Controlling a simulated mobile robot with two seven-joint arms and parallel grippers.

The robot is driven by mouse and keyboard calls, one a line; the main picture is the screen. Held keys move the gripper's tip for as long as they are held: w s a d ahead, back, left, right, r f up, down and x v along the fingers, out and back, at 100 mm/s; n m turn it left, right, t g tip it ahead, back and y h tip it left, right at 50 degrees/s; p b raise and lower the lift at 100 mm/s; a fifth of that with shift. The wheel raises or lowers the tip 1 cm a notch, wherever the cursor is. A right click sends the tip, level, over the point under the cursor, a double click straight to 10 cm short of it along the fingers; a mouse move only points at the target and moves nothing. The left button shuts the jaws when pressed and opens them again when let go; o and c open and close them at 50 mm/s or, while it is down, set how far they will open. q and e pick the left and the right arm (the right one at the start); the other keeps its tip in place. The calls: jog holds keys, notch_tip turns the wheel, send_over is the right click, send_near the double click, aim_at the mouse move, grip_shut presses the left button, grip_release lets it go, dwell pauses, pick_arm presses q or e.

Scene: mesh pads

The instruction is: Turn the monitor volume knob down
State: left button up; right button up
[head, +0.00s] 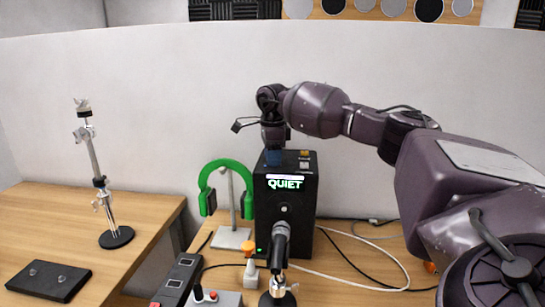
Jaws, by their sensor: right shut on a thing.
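The monitor (285,215) is a black box standing upright on the right desk, with a lit display reading "QUIET" near the top of its front. My right gripper (273,148) reaches down from above to the left part of the monitor's top. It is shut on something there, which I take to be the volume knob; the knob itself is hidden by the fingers. A dark blue patch shows just below the fingers. A small orange piece and a pale piece sit on the top right of the monitor. My left gripper is not in view.
Green headphones (227,170) hang on a stand left of the monitor. A microphone (280,240) stands before it. A power strip (180,280) and cables lie on the desk. A metal stand (118,238) and black pad (48,282) are on the left desk.

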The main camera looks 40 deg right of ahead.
jog(key=n, duration=0.7)
jog(key=shift+r+b, duration=0.1)
jog(key=shift+b, duration=0.25)
dwell(0.4)
jog(key=o, duration=0.9)
notch_tip(320, 180, up, 11)
jog(key=shift+f, duration=0.1)
dwell(0.5)
